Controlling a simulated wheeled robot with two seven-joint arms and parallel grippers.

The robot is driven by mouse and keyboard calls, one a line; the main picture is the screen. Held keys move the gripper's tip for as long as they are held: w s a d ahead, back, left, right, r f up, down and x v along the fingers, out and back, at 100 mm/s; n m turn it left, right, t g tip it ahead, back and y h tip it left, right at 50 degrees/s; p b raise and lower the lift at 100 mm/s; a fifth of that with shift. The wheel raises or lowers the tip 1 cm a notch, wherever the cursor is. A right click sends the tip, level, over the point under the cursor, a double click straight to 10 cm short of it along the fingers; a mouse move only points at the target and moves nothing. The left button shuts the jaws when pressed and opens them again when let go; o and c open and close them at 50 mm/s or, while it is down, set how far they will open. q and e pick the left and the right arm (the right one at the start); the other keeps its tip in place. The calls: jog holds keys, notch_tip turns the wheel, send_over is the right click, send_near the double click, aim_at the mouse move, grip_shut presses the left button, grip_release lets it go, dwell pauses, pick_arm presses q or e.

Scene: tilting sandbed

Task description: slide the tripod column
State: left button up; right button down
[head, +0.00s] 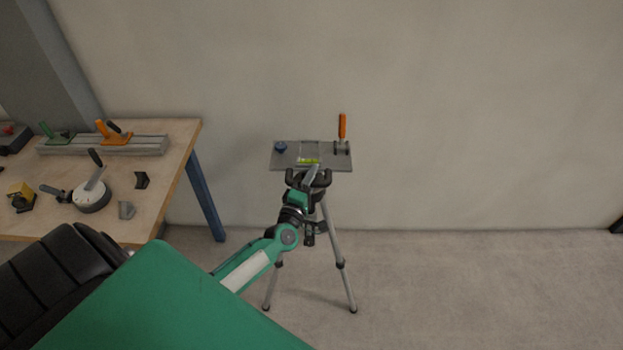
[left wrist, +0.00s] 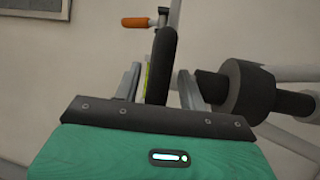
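The tripod (head: 341,262) stands on the floor by the wall, with thin grey legs and a flat grey plate (head: 285,161) on top. My left gripper (head: 311,175) is at the tripod's head just under the plate and hides part of it. In the left wrist view its two grey fingers (left wrist: 159,85) are apart, with a black rounded bar (left wrist: 160,62) between them and small gaps seeming to show on either side. A thick black collar (left wrist: 248,88) on a tripod part lies to the right. The column itself is mostly hidden in the head view. My right gripper is not in view.
The plate carries an orange-handled clamp (head: 342,127), a blue knob (head: 280,147) and a yellow-green strip (head: 307,161). The floor right of the tripod is clear.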

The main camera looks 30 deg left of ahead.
pick_arm(q)
jog(key=shift+s+f, duration=0.15)
jog(key=shift+s, duration=0.35)
jog(key=b+v, duration=0.3)
jog(key=v, duration=0.9)
jog(key=shift+s, duration=0.4)
